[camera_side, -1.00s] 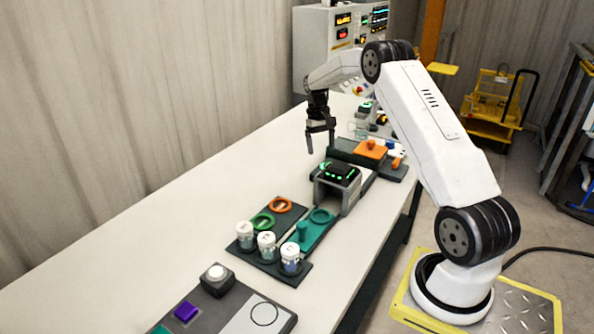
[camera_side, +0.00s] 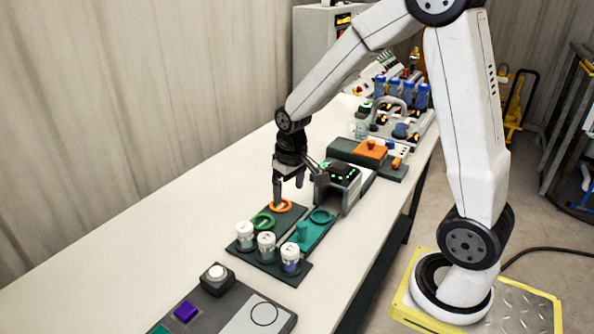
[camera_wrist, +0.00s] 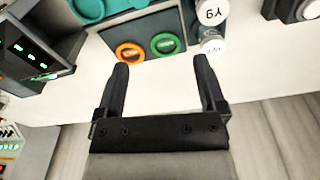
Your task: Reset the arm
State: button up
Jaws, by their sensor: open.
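My gripper (camera_side: 288,190) points down above the bench, close to the orange ring (camera_side: 282,206) and the grey device with green lights (camera_side: 343,178) in the side view. In the wrist view, my gripper (camera_wrist: 161,75) has its two fingers spread apart with nothing between them. The orange ring (camera_wrist: 130,53) and the green ring (camera_wrist: 165,44) lie beyond the fingertips there. Whether a fingertip touches anything cannot be told.
Several white-capped jars (camera_side: 266,246) stand on the dark tray (camera_side: 297,275) beside a teal holder (camera_side: 318,232). A button box (camera_side: 216,279) is nearer the camera. An orange-topped block (camera_side: 370,149) and blue-topped items (camera_side: 414,95) are farther back. The bench's left side is clear.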

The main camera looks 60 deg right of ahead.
jog(key=s+a+f+n+t, duration=0.1)
jog(key=s+a+n, duration=0.1)
jog(key=s+a, duration=0.5)
jog(key=shift+s+a+t, duration=0.25)
jog(key=shift+s+t, duration=0.05)
jog(key=shift+s, duration=0.85)
